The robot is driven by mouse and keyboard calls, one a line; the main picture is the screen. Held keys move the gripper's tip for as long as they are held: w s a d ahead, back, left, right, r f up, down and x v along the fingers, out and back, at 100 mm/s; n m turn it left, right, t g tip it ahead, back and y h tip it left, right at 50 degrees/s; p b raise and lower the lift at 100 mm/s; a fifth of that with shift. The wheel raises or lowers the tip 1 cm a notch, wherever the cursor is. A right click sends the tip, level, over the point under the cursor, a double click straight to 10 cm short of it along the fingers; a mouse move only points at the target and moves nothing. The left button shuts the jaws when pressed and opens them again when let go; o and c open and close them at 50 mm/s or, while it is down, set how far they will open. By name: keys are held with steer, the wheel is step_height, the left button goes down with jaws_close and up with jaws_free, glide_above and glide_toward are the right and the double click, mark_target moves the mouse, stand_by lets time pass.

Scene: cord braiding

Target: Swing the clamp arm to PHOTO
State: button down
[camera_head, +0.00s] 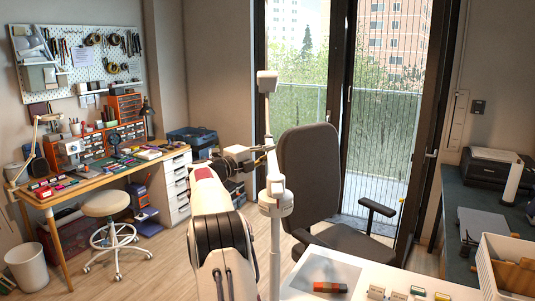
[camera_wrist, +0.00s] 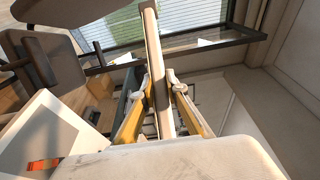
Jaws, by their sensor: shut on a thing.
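The clamp arm (camera_head: 268,112) is a pale jointed arm on a thin white post, in the middle of the head view. It rises from a thick white joint (camera_head: 276,203) to a small boxy head (camera_head: 266,81). My gripper (camera_head: 265,149) reaches it from the left, partway up. In the wrist view my gripper (camera_wrist: 160,98) has its yellowish fingers on both sides of a pale bar (camera_wrist: 153,45), shut on it. This bar appears to be the clamp arm's upper link. No PHOTO mark is readable in either view.
A dark office chair (camera_head: 312,175) stands close behind the clamp arm. A workbench (camera_head: 90,180) and stool (camera_head: 105,203) are at left.

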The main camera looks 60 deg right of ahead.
steer(key=shift+s+d+r+m+g+y, duration=0.1)
steer(key=shift+s+d+m+g+y, duration=0.05)
steer(key=shift+s+d+m+g, duration=0.4)
steer(key=shift+s+d+m+g+y, duration=0.2)
steer(key=shift+s+g, duration=0.25)
steer(key=shift+s, duration=0.25)
steer(key=c, duration=2)
jaws_free()
steer(key=shift+a, duration=0.2)
steer(key=shift+v, duration=5.8)
